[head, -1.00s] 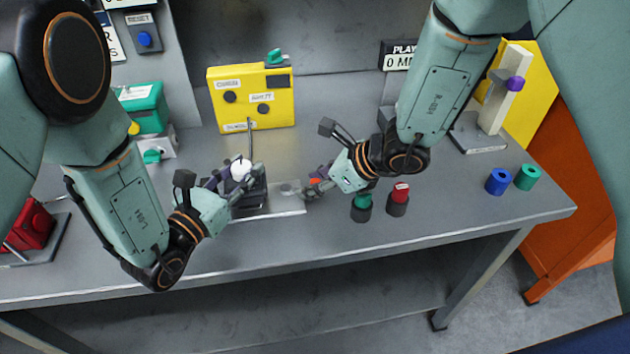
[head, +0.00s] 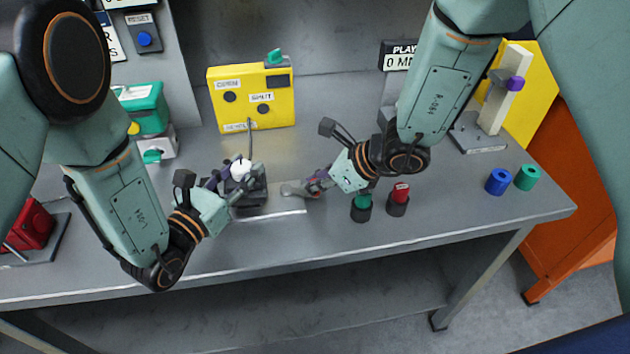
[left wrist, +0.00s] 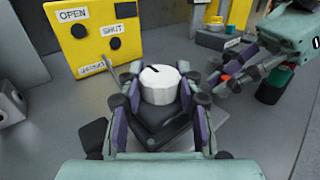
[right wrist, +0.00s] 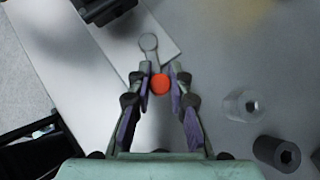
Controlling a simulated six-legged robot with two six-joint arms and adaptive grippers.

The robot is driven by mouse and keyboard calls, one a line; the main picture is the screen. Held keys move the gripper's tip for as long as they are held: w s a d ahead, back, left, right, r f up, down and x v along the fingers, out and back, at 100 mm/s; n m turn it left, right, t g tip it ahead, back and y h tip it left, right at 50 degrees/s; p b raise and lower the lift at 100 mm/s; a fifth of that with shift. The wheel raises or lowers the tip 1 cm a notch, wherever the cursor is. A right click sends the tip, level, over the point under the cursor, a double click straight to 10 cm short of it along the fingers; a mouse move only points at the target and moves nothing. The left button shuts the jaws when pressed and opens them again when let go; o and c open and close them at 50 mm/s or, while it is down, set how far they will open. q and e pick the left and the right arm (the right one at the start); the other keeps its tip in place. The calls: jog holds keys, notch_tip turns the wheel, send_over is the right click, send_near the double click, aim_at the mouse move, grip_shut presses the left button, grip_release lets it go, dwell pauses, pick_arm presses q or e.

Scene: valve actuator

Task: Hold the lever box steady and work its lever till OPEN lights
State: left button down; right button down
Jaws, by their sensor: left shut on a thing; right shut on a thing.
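The lever box (head: 252,207) is a dark block on a pale plate (head: 290,212), with a white round knob (left wrist: 160,86) on top. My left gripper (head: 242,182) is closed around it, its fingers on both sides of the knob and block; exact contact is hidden. A grey lever with a round end (right wrist: 148,42) lies over the plate's right side and has an orange ball (right wrist: 160,84). My right gripper (right wrist: 160,76) is shut on that ball. The yellow panel (head: 280,88) has dark round lamps beside OPEN (head: 229,97) and SHUT (head: 264,110); neither looks lit.
A green-topped peg (head: 362,207) and a red-topped peg (head: 399,199) stand close to my right gripper.

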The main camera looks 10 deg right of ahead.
jog(key=shift+w+d+n+g+y, duration=0.1)
jog(key=shift+w+n+g+y, duration=0.4)
jog(key=shift+n, duration=0.4)
jog(key=c, duration=1.2)
grip_release()
jog(key=v, duration=1.2)
jog(key=shift+r, duration=0.1)
